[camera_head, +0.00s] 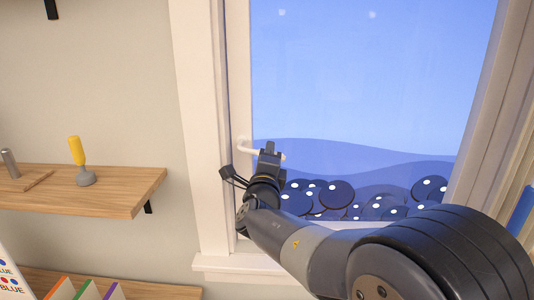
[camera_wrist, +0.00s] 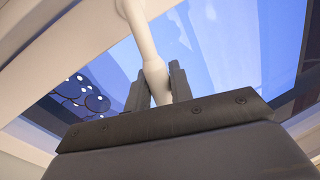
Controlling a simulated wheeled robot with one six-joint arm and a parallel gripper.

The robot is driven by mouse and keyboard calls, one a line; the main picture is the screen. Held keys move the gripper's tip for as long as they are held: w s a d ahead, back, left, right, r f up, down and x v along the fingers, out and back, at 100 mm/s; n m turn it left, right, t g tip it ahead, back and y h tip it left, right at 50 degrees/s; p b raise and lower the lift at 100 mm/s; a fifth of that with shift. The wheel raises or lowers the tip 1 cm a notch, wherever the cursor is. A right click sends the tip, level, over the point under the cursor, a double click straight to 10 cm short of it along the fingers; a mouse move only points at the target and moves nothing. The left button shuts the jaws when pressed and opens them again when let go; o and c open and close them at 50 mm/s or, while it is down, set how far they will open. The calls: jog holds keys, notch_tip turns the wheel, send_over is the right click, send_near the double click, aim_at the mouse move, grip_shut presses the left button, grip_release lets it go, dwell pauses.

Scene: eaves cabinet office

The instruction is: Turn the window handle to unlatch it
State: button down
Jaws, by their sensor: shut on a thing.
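The window (camera_head: 350,75) has a white frame and blue panes. Its white handle (camera_head: 247,148) is on the left side of the sash and points to the right, roughly level, in the head view. My gripper (camera_head: 268,152) is at the handle's free end. In the wrist view the handle (camera_wrist: 146,45) runs down between the two dark fingers of my gripper (camera_wrist: 155,88), which are shut on it. The handle's tip is partly hidden by the fingers and the gripper body.
A wooden shelf (camera_head: 110,188) on the left wall holds a yellow-handled tool (camera_head: 76,152) and a grey metal piece (camera_head: 9,163). Books (camera_head: 85,291) stand at the lower left. The window sill (camera_head: 235,262) runs below my arm. A curtain or frame edge (camera_head: 485,110) is at the right.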

jog(key=shift+r+n+y+p, duration=0.3)
jog(key=shift+r+n+p, duration=0.5)
jog(key=shift+n, duration=0.5)
jog(key=c, duration=1.3)
grip_release()
jog(key=shift+s, duration=0.15)
jog(key=s+f+b, duration=0.2)
jog(key=s, duration=0.8)
jog(key=shift+s+a, duration=0.15)
jog(key=shift+s, duration=0.05)
jog(key=shift+w, duration=0.1)
